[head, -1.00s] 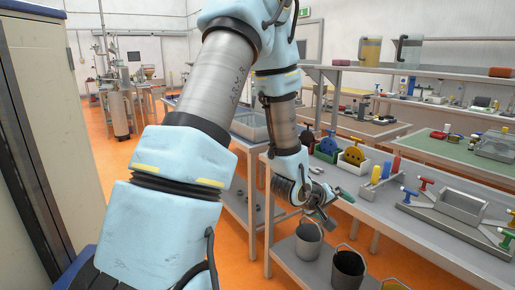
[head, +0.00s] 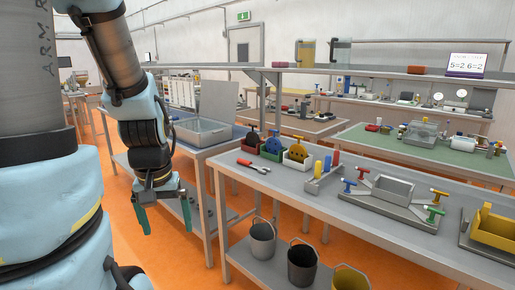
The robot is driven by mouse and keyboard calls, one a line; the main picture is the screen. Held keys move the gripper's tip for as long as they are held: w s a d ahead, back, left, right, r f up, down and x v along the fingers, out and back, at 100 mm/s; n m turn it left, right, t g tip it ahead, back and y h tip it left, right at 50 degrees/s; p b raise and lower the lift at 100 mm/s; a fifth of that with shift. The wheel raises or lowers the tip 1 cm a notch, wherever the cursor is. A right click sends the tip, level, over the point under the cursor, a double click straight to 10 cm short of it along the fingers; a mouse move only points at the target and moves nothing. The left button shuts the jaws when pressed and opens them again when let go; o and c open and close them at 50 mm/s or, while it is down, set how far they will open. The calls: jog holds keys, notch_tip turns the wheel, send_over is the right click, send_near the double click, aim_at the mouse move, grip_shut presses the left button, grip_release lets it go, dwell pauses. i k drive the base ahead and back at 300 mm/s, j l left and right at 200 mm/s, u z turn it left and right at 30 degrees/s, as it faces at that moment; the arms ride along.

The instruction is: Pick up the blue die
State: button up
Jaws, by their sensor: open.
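I cannot tell for certain which thing is the blue die. On the grey bench (head: 415,228), dark discs stand in a red bin (head: 249,149) and a green bin (head: 270,154). A yellow disc (head: 298,148) with holes stands in a white bin (head: 296,163). Right of them, a small blue cylinder (head: 327,164) stands in a rack between a yellow and a red one. My gripper (head: 163,218) hangs left of the bench, over the floor gap. It points down, with its two green fingers spread apart and nothing between them.
Red-handled pliers (head: 251,166) lie at the bench's left end. A metal fixture (head: 390,197) with coloured T-handles and a yellow tray (head: 493,229) stand to the right. Several buckets, one grey (head: 262,240), stand on the lower shelf. A grey tub (head: 203,131) sits on the table behind.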

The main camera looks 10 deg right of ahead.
aim_at(273, 145)
jog(key=i+l, duration=0.45)
jog(key=i, duration=0.15)
jog(key=i+l+u, duration=0.1)
jog(key=i+l, duration=0.3)
jog(key=i, duration=0.25)
jog(key=i+l+u, duration=0.1)
jog(key=i+l, duration=0.4)
jog(key=i, duration=0.1)
